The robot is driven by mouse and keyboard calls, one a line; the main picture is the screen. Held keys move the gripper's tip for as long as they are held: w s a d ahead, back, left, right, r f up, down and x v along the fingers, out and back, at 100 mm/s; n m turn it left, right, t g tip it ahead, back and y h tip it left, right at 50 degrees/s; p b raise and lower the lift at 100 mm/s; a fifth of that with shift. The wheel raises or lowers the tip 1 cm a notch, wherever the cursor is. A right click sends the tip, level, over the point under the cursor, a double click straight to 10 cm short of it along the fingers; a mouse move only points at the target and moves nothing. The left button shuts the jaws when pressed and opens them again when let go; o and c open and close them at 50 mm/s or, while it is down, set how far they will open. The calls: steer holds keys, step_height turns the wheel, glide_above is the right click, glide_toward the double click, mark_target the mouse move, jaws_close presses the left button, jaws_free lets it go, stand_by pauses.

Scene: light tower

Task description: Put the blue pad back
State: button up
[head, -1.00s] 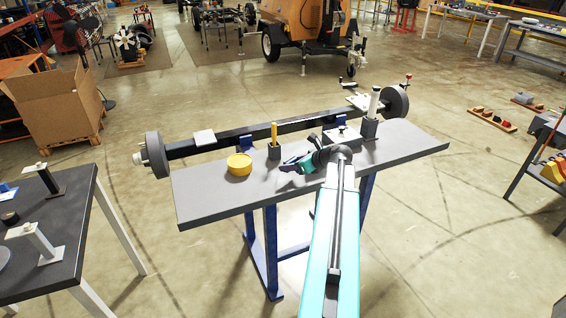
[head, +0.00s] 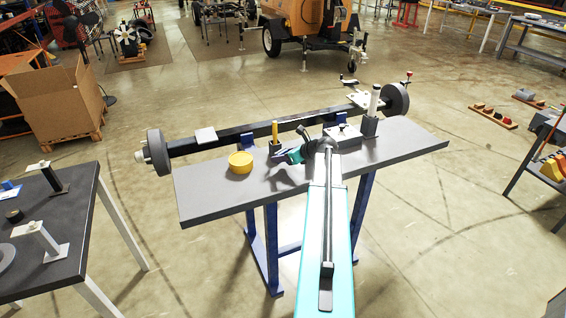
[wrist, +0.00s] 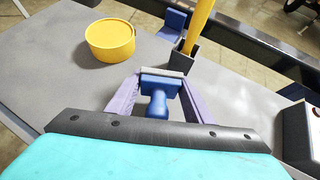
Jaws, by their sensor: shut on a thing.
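My gripper (wrist: 160,76) is shut on the blue pad (wrist: 157,88), seen between its two purple fingers in the wrist view. The pad has a flat blue head with a pale edge at the far side and a rounded blue handle towards me. In the head view my gripper (head: 281,156) is over the grey bench, just beside the dark square holder (head: 275,147) with a yellow stick in it. The pad is too small there to make out clearly. The holder (wrist: 182,57) is beyond the pad, slightly right, in the wrist view.
A round yellow tub (head: 241,162) stands on the grey bench (head: 215,195), left of my gripper. A long dark axle (head: 225,142) runs along the bench's back. Right of my gripper are a grey box (head: 342,136) and a holder with a white cylinder (head: 371,122). The bench's left end is clear.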

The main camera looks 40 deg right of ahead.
steer(key=shift+f+p, duration=0.6)
steer(key=shift+f, duration=1.05)
steer(key=shift+f, duration=0.15)
steer(key=o, duration=1.2)
steer(key=shift+s+r, duration=0.15)
steer(key=shift+r, duration=0.1)
steer(key=b+v, duration=0.2)
steer(key=v, duration=0.9)
steer(key=shift+s+r+b, duration=0.2)
steer(key=shift+s+b, duration=0.15)
steer(key=shift+b, duration=0.05)
